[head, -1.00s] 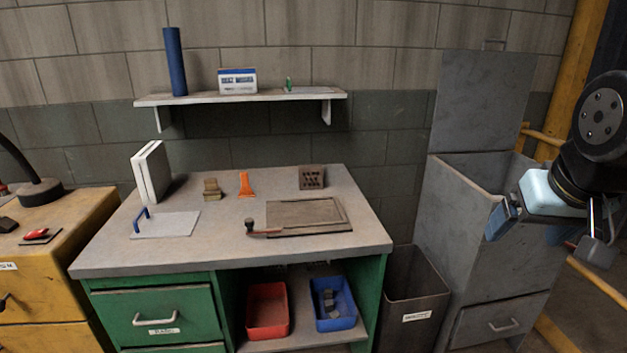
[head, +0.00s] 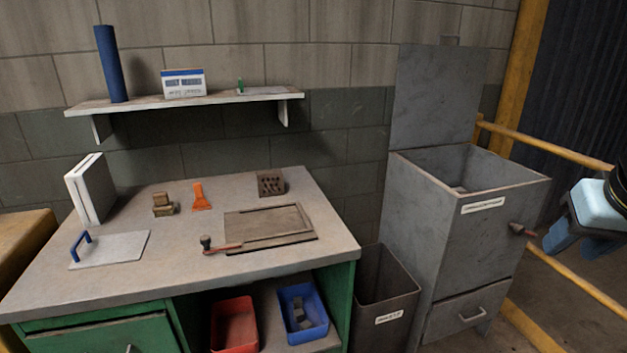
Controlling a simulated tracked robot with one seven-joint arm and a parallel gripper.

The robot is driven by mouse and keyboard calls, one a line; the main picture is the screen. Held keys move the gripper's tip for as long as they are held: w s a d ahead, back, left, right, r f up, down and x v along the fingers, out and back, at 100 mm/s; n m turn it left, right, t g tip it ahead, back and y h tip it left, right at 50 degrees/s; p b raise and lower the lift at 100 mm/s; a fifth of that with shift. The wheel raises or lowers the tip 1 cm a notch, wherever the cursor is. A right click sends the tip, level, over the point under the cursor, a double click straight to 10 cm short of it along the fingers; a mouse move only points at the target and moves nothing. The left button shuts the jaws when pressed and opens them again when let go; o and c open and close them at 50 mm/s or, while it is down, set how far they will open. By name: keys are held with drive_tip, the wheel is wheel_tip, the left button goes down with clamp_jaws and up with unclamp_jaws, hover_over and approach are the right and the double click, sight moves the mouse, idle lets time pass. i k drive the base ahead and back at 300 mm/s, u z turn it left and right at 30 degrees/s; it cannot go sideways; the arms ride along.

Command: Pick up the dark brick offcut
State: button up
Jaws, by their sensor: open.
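A dark brown brick piece with several holes in its face (head: 271,182) sits at the back of the grey workbench top (head: 150,262), right of an orange scraper-like tool. It is the darkest brick-like piece on the bench. My gripper (head: 580,240) is at the far right edge of the head view, open, with blue fingers pointing down. It is far from the bench and nothing shows between its fingers. Part of the gripper and the arm is cut off by the picture edge.
Tan blocks (head: 163,204), the orange tool (head: 201,197), a framed board (head: 268,225) and a handled plate (head: 112,249) lie on the bench. A shelf (head: 185,103) hangs above. A grey open-lidded cabinet (head: 460,240) and bin (head: 385,290) stand between bench and gripper.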

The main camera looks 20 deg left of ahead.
sight(269, 182)
drive_tip(key=u, duration=0.45)
drive_tip(key=i, duration=0.15)
drive_tip(key=z, duration=2.5)
drive_tip(key=k, duration=1.75)
drive_tip(key=u, duration=2)
drive_tip(key=i, duration=0.75)
drive_tip(key=u, duration=0.1)
